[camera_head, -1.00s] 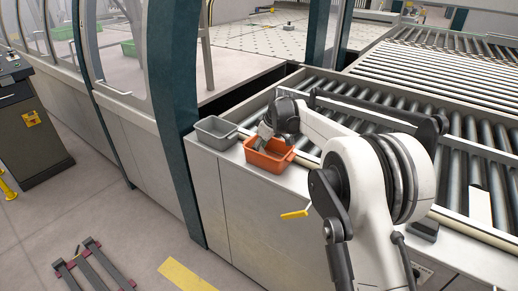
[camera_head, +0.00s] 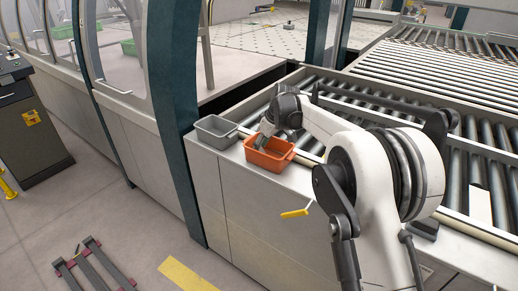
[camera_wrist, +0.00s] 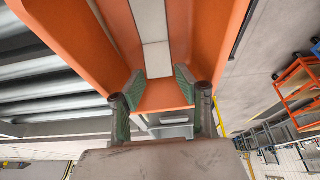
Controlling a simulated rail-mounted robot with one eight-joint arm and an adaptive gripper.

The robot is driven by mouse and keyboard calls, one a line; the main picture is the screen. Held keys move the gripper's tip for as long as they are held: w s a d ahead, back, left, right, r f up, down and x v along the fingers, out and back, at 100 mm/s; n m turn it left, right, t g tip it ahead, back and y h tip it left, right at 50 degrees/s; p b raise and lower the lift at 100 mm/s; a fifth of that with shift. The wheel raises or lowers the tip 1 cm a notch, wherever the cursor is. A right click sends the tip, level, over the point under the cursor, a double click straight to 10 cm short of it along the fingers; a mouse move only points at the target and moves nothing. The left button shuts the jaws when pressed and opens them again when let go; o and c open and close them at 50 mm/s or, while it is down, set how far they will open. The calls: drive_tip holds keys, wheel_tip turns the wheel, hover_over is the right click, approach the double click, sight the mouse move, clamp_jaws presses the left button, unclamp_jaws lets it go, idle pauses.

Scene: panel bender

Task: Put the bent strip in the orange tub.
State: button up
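The orange tub (camera_head: 268,161) stands on the machine's front ledge. In the wrist view its walls (camera_wrist: 222,35) fill the upper middle. The bent strip (camera_wrist: 152,22), pale grey with a crease across it, appears to lie along the tub's floor. I cannot make it out in the head view. My gripper (camera_wrist: 160,88) is open, its two green-padded fingers apart on either side of the strip's near end, with visible gaps to it. In the head view my gripper (camera_head: 266,130) is over the tub's back left part, its fingertips partly hidden.
A grey tub (camera_head: 216,131) stands close left of the orange tub. The roller conveyor (camera_head: 365,98) lies behind, with a frame rail between. A white flat piece (camera_head: 480,208) lies on the rollers at right. A dark teal post (camera_head: 172,110) rises left of the tubs.

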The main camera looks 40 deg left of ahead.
drive_tip(key=v, duration=1)
drive_tip(key=shift+b, duration=0.45)
drive_tip(key=shift+d+r, duration=0.1)
drive_tip(key=shift+d, duration=0.05)
